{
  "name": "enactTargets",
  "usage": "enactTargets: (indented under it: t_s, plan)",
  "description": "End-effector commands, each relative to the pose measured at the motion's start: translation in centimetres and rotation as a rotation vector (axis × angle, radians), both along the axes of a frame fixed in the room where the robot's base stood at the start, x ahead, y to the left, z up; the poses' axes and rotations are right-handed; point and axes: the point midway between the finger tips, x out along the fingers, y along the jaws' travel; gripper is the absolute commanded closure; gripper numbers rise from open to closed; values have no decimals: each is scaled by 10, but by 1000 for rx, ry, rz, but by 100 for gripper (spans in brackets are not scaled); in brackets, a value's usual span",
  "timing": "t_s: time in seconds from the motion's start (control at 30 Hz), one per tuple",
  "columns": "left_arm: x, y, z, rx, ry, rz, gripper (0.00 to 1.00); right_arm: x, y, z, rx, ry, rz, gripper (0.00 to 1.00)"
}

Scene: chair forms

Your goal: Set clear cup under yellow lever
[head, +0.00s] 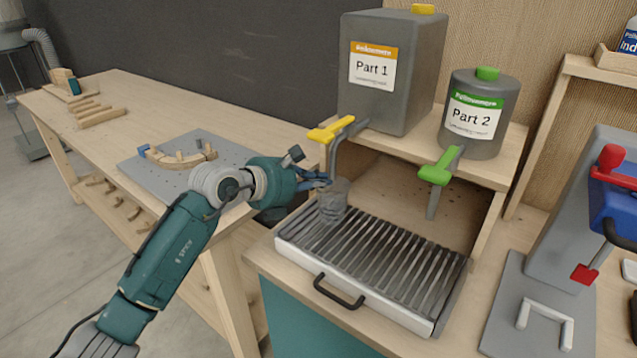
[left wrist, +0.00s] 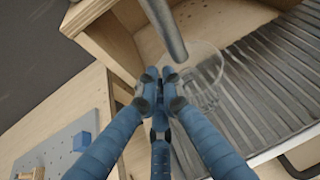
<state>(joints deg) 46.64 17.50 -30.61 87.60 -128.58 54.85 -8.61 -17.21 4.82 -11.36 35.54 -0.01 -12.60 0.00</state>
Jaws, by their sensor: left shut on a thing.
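A clear cup (head: 333,199) is at the left end of the slatted drip tray (head: 372,248), beneath the spout of the yellow lever (head: 331,130). My left gripper (head: 322,180) reaches in from the left and is shut on the cup's near side. In the left wrist view, the blue fingers (left wrist: 158,85) meet at the edge of the clear cup (left wrist: 203,75), and the grey spout (left wrist: 165,30) comes down close to its rim. I cannot tell whether the cup's base touches the slats. My right gripper is not in view.
The Part 1 container (head: 390,75) and Part 2 container (head: 479,115) stand on the wooden shelf above. A green lever (head: 440,168) with its spout hangs to the right. A side panel of the wooden stand is close to my left gripper. A red-handled clamp (head: 606,160) stands far right.

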Motion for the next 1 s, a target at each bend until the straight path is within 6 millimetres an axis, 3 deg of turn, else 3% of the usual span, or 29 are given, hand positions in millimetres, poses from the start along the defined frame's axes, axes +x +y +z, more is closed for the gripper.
enactTargets:
  t_s: [0.1, 0.47, 0.6, 1.0]
  plan:
    - [-1, 2, -14, 0, 4, 1, 100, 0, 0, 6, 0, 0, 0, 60]
    - [-1, 2, -19, 1, 0, 1, 100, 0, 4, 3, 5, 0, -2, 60]
    - [-1, 2, -18, 1, 0, 1, 75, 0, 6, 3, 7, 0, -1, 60]
    - [-5, 7, -13, 1, -1, 1, 75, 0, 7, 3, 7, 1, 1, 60]
